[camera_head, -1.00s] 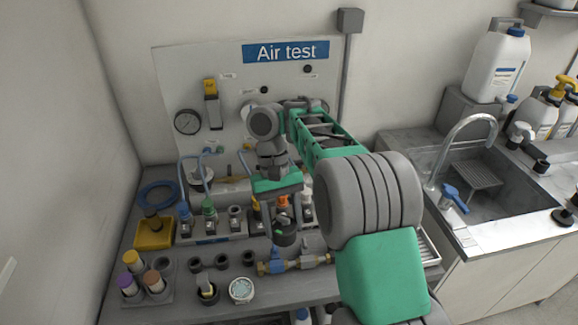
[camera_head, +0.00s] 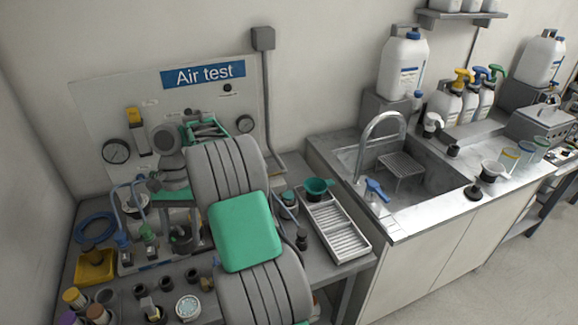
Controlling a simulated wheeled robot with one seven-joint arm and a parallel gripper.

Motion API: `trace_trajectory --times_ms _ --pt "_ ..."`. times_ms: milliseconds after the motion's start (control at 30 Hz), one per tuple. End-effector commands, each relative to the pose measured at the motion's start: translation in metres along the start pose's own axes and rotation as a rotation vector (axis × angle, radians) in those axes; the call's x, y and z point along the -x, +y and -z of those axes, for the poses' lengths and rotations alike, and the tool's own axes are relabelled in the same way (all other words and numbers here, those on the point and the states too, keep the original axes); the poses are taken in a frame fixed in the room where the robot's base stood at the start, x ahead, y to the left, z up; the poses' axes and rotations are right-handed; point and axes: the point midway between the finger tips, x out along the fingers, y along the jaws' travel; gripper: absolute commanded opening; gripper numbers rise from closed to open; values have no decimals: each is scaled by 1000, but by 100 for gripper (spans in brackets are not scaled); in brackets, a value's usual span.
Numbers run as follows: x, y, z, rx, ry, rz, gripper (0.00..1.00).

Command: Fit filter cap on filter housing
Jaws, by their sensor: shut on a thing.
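My gripper (camera_head: 176,212) hangs over the rack on the grey bench, left of the middle of the head view. It is shut on a dark, round piece, which looks like the filter cap (camera_head: 182,240). The cap is held below the fingers, in front of or over the rack; I cannot tell the exact gap. I cannot clearly pick out the filter housing. A dark jar-like part with a pale band (camera_head: 290,203) stands to the right of my arm and may be it. My arm hides the middle of the bench.
A teal cup (camera_head: 318,187) and a white ribbed tray (camera_head: 336,228) are on the bench's right side. A yellow tray (camera_head: 95,267) and blue hose coil (camera_head: 95,226) lie at left. The sink (camera_head: 410,185) is further right.

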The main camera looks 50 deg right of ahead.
Motion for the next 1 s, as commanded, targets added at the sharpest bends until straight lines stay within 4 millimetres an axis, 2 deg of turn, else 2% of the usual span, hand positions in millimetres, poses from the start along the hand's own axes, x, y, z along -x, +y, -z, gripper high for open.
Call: trace_trajectory --times_ms 33,167,267,367,500,600,700,800,1000 --pt "12 11 15 -105 -1 45 14" --pt "31 39 56 -398 1 165 14" --pt "46 70 89 -640 0 265 14" --pt "63 110 125 -904 2 375 14" --pt "82 179 170 -1277 1 530 14" --pt "90 226 193 -1494 2 620 14" --pt "94 261 207 -1647 1 682 14" --pt "96 281 215 -1732 2 718 14" --pt "89 288 220 -1764 2 731 14"
